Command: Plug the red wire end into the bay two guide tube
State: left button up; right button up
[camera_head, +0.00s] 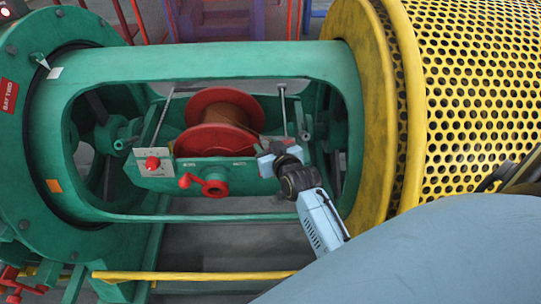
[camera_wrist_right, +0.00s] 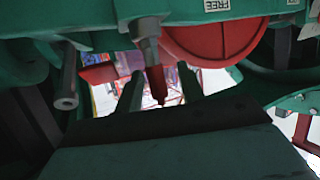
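My right gripper (camera_wrist_right: 160,88) shows at the bottom of the wrist view, its two dark fingers pointing up and apart. A red tapered piece, which looks like the red wire end (camera_wrist_right: 156,82), hangs between them below a grey metal fitting (camera_wrist_right: 146,30). Gaps show on both sides of it, so the fingers do not seem to touch it. A grey tube with an open end (camera_wrist_right: 67,92) hangs to the left; I cannot tell whether it is the guide tube. In the head view the right gripper (camera_head: 276,158) is at the cradle's right front corner. My left gripper is not in view.
A red spool with copper wire (camera_head: 220,112) sits in the green cradle (camera_head: 155,183). A red crank (camera_head: 207,185) and red knob (camera_head: 152,162) stick out in front. The green frame (camera_head: 200,62) surrounds it. A yellow perforated guard (camera_head: 475,90) fills the right. A yellow bar (camera_head: 195,275) runs below.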

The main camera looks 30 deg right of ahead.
grip_shut()
